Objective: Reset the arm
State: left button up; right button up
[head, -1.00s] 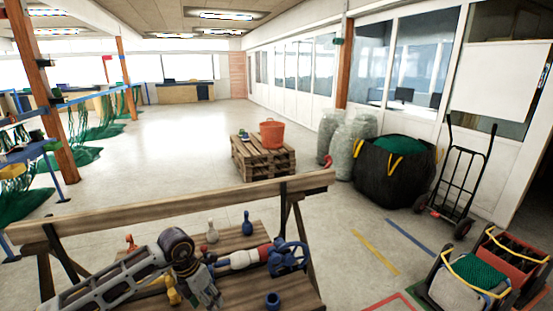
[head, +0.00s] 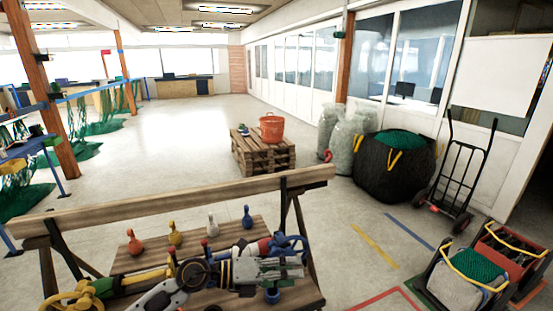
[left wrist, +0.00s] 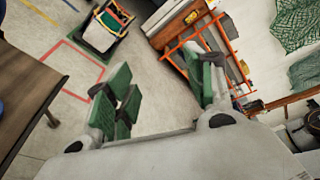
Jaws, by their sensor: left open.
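My left arm reaches in from the lower left of the head view, low across the wooden bench (head: 150,262). Its gripper (head: 294,268) points right near the bench's right end. In the left wrist view the gripper (left wrist: 160,80) has its green-padded fingers spread, with nothing between them, only floor beyond. A blue handwheel (head: 292,243) on the bench is partly hidden behind the gripper. My right gripper is not in view.
On the bench stand an orange pin (head: 134,243), a yellow pin (head: 174,235), a grey pin (head: 212,226) and a blue pin (head: 247,218). A blue ring (head: 272,296) lies below the gripper. A cart (head: 465,280) stands on the floor at right.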

pick_arm(q)
jog(key=w+a+r+n+t, duration=0.2)
jog(key=r+n+t, duration=0.3)
jog(key=n+t, duration=0.15)
jog(key=w+a+r+n+t, duration=0.3)
jog(key=r+n+t, duration=0.2)
jog(key=n+t, duration=0.15)
jog(key=a+f+n+y, duration=1.3)
jog(key=a+n+y, duration=0.35)
jog(key=n, duration=0.25)
jog(key=s+a+f+n+g, duration=0.2)
jog(key=s+f+g, duration=0.4)
jog(key=s+f, duration=0.4)
jog(key=s+a+f+n+g, duration=0.25)
jog(key=s+f+g, duration=0.45)
jog(key=s, duration=0.5)
notch_tip(320, 180, down, 33)
jog(key=s, duration=0.2)
jog(key=s+a+f+g, duration=0.2)
jog(key=s+a+f, duration=0.1)
jog(key=s+f, duration=1.6)
jog(key=s, duration=0.3)
jog(key=shift+s+f+h, duration=0.2)
jog(key=shift+f+h, duration=0.1)
jog(key=shift+h, duration=0.05)
